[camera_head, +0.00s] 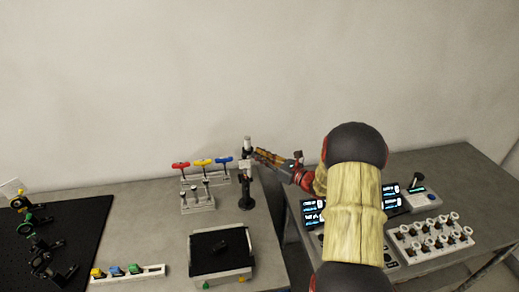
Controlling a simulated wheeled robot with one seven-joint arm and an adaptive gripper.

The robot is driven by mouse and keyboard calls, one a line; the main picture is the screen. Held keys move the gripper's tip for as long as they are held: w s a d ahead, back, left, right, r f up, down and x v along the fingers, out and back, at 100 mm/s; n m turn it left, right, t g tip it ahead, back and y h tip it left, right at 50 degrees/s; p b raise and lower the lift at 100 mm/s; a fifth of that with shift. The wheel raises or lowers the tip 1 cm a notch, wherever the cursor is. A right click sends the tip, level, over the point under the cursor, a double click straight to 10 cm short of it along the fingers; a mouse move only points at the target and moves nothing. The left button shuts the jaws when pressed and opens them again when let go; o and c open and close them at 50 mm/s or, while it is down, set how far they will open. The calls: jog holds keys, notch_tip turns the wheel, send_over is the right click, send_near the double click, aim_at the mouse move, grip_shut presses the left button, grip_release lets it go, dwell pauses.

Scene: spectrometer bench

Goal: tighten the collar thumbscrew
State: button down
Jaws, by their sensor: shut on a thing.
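A slim post (246,187) with a dark round base stands near the right edge of the left bench. A pale cylinder (247,143) sits at its top, with a collar area just below. My gripper (256,153) comes in from the right, at the height of the upper post, and is shut with its fingertips at the collar. The collar thumbscrew is too small to make out and is covered by the fingertips.
Red, yellow and blue T-handle tools (202,162) stand in a rack left of the post, with a smaller rack (198,204) before it. A black-lined tray (193,258) lies in front. A black breadboard (80,225) is far left. Consoles and a knob tray (432,252) fill the right bench.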

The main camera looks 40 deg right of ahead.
jog(key=m+p, duration=1.2)
jog(key=shift+d+m, duration=0.1)
jog(key=shift+m, duration=0.3)
dwell(0.3)
jog(key=c, duration=1.8)
grip_release()
jog(key=shift+s, duration=0.1)
